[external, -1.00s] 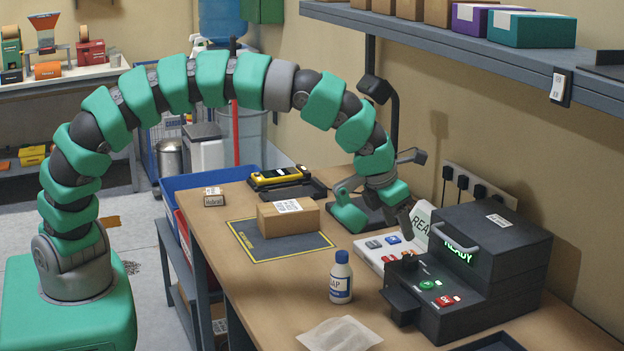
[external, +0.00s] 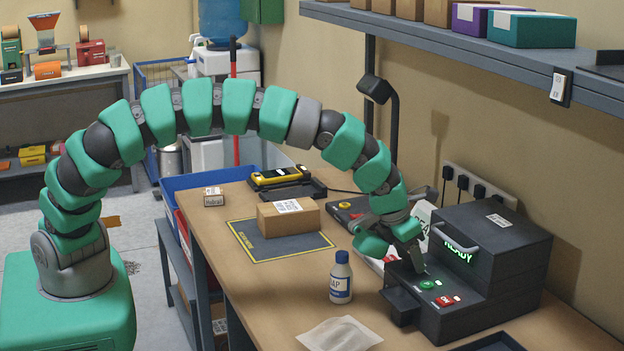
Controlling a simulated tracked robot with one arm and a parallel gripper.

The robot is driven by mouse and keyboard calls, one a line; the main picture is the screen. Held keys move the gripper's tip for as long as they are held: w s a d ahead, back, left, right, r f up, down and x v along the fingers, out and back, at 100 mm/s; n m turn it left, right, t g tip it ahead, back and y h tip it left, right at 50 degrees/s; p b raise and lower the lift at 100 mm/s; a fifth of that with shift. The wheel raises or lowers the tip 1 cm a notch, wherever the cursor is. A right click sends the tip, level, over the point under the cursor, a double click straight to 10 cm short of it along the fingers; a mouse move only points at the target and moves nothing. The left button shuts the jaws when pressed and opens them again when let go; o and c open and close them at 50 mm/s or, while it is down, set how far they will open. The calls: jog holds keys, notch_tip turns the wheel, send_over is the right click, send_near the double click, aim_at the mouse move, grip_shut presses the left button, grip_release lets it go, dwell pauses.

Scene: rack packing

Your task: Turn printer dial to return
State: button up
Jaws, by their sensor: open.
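The dark grey printer (external: 500,240) stands at the right of the bench with a green READY display (external: 458,252). A green button (external: 428,285) and a red switch (external: 446,301) are on its lower front panel. My gripper (external: 402,256) is open over the left part of this panel. One dark finger reaches down at the spot of the black dial, and the dial is hidden behind my gripper. I cannot tell whether the finger touches it or which way the dial points.
A white bottle with a blue cap (external: 341,279) stands left of the printer. A cardboard box (external: 289,219) is on the dark mat (external: 250,242). A white paper packet (external: 340,335) lies in front. A lamp (external: 375,90) and the shelf (external: 480,50) are behind and above.

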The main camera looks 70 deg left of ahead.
jog(key=c, duration=1)
jog(key=shift+o, duration=0.2)
